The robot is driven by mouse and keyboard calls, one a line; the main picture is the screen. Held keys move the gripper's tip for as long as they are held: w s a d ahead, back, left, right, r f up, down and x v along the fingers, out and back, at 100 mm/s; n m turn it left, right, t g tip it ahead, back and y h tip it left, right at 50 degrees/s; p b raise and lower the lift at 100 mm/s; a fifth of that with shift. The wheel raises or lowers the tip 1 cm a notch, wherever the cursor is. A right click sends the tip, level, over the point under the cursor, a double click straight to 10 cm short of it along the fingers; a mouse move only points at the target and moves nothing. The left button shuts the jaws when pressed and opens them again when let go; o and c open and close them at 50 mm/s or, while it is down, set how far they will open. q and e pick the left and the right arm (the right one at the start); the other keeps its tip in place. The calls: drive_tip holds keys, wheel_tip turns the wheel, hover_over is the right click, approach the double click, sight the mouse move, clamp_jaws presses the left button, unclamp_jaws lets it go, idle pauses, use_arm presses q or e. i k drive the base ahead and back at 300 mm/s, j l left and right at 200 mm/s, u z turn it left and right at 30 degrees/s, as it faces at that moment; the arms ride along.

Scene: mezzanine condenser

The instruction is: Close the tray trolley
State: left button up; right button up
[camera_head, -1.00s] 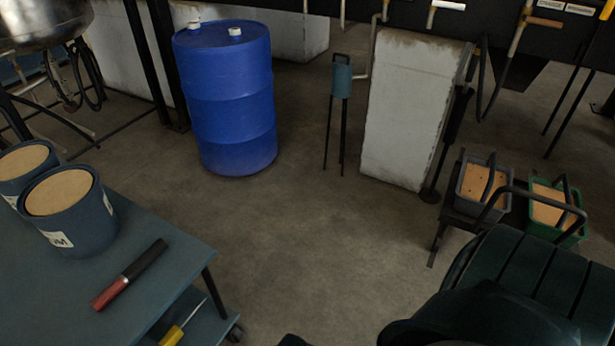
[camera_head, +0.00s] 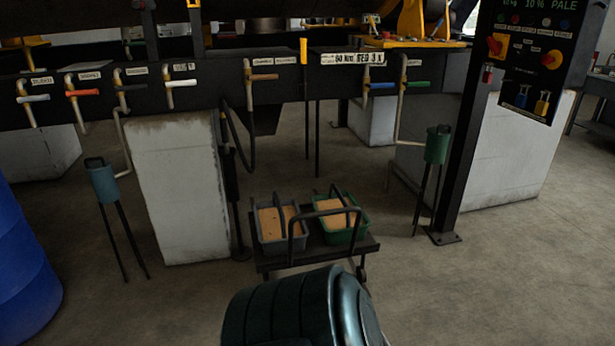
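The tray trolley (camera_head: 369,243) is a low dark cart standing on the floor at the middle of the head view. A grey-blue tray (camera_head: 263,233) and a green tray (camera_head: 341,237) sit side by side on it, both with tan contents. A black bar handle (camera_head: 291,243) rises at the trolley's near side and crosses in front of the trays. At least one small wheel shows at its near right. Neither of my grippers is in view.
A dark green ribbed rounded object (camera_head: 285,308) stands close in front of the trolley. A concrete block (camera_head: 180,190) is left of it, a black post (camera_head: 463,150) right. A blue drum (camera_head: 20,260) is at the left edge. Floor at the right is clear.

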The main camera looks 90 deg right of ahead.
sight(316, 251)
drive_tip(key=i, duration=0.45)
drive_tip(key=z, duration=3.15)
